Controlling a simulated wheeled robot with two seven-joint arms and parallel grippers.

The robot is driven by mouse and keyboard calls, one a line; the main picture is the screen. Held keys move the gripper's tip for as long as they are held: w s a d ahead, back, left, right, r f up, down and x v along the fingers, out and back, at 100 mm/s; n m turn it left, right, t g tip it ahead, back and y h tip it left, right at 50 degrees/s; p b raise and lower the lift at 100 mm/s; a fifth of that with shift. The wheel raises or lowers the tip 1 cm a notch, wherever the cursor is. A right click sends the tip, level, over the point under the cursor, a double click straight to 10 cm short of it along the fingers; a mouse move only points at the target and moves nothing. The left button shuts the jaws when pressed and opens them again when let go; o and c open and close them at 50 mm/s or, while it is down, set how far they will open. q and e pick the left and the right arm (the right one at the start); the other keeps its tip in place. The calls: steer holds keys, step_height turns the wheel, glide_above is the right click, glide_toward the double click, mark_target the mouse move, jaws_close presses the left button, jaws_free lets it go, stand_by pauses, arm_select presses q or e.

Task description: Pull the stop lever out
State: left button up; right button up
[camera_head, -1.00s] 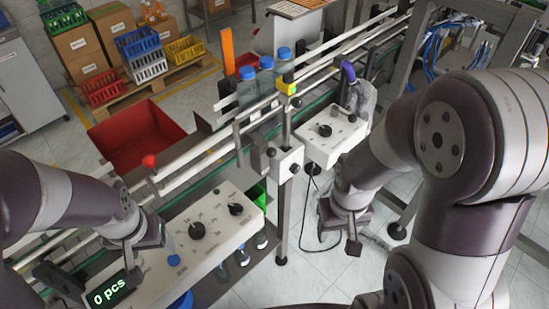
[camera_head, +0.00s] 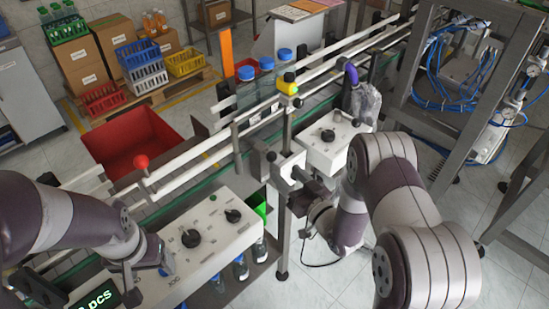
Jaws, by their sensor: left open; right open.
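A small white block (camera_head: 283,171) with dark knobs (camera_head: 271,156) sits on the conveyor's near side; it looks like the stop lever's mount, but I cannot tell for sure. My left gripper (camera_head: 130,279) is open and low beside the left control box (camera_head: 215,228).
Blue-capped bottles (camera_head: 266,78) stand on the conveyor (camera_head: 205,147) behind a yellow-topped sensor (camera_head: 288,86). A second control box (camera_head: 331,143) is right of the block. A red bin (camera_head: 129,141) lies behind the conveyor. A metal frame with blue hoses (camera_head: 455,85) stands at the right.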

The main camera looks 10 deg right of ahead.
mark_target(274, 158)
arm_select(q)
steer(key=shift+r+p, duration=0.45)
steer(key=shift+r, duration=0.15)
arm_select(e)
steer(key=x, duration=0.7)
steer(key=shift+w, duration=0.2)
jaws_close()
arm_select(q)
steer(key=shift+r+p, duration=0.35)
steer(key=shift+r, duration=0.05)
steer(key=shift+w+a+f, duration=0.1)
steer(key=shift+a, duration=0.05)
arm_select(e)
steer(key=d+v, duration=0.1)
steer(key=v, duration=0.6)
steer(key=shift+d, duration=0.2)
